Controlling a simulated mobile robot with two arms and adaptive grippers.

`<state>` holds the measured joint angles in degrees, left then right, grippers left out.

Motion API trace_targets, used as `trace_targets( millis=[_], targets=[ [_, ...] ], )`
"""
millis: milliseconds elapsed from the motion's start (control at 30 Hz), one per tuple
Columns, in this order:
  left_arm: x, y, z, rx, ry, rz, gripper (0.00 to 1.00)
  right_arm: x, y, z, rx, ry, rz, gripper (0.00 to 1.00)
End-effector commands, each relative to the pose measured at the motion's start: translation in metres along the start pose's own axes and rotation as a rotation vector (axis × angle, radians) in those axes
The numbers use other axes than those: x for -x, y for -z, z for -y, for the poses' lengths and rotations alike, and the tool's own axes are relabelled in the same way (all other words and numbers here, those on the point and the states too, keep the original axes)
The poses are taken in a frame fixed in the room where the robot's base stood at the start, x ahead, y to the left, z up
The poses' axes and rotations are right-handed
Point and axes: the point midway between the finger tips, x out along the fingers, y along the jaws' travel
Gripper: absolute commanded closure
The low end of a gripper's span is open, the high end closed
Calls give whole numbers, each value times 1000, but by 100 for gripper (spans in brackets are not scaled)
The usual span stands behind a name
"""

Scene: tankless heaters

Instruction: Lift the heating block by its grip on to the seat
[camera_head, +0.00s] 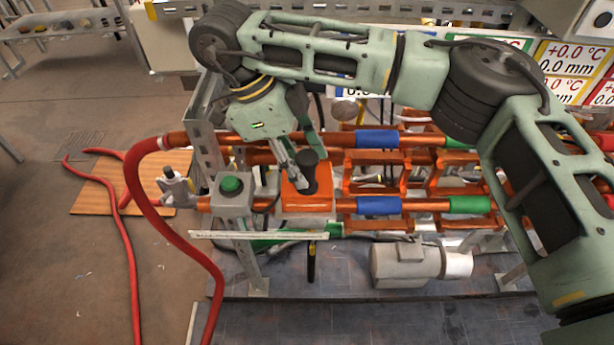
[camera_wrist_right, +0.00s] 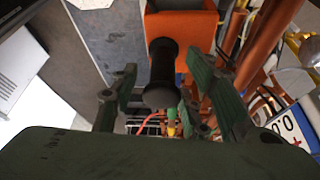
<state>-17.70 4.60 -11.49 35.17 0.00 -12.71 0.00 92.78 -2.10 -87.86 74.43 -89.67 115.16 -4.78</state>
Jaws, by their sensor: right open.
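The heating block (camera_head: 305,202) is an orange box with a black knobbed grip (camera_head: 309,172) on its top. In the head view it is beside the copper pipes, left of the blue sleeves. My right gripper (camera_head: 298,172) reaches down to the grip from above. In the right wrist view the black grip (camera_wrist_right: 162,75) stands between the two open green fingers of the gripper (camera_wrist_right: 165,88), with the orange block (camera_wrist_right: 185,24) beyond it. I see gaps between fingers and grip there. I cannot make out the seat for certain. My left gripper is not in view.
A green button on a grey box (camera_head: 232,188) stands just left of the block. A red hose (camera_head: 150,210) loops at the left. Copper pipes with blue sleeves (camera_head: 378,206) run to the right. A grey motor (camera_head: 405,264) lies on the lower plate. Display panels (camera_head: 565,60) stand behind.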

Motion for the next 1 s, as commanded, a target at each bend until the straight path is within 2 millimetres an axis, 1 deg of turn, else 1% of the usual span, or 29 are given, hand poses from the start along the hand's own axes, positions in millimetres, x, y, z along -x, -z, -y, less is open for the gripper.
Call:
trace_targets(
  millis=[33, 100, 200, 467, 567, 900, 967, 1000],
  targets=[
    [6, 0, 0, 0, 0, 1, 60, -5, 1, 0, 1, -4, 0, 58],
    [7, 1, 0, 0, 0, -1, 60, -15, 1, 0, 1, -3, 0, 58],
    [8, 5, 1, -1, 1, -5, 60, -23, 1, 0, 1, 0, 1, 58],
    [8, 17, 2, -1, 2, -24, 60, -26, 0, 0, 0, 1, 1, 58],
    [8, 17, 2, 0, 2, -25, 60, -26, 0, 0, 0, 1, 1, 65],
    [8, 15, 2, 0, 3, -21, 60, -26, 0, 0, 0, 1, 1, 95],
    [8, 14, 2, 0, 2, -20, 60, -26, 0, 0, 0, 1, 1, 100],
    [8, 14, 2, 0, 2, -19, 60, -26, 0, 0, 0, 1, 1, 100]
  ],
)
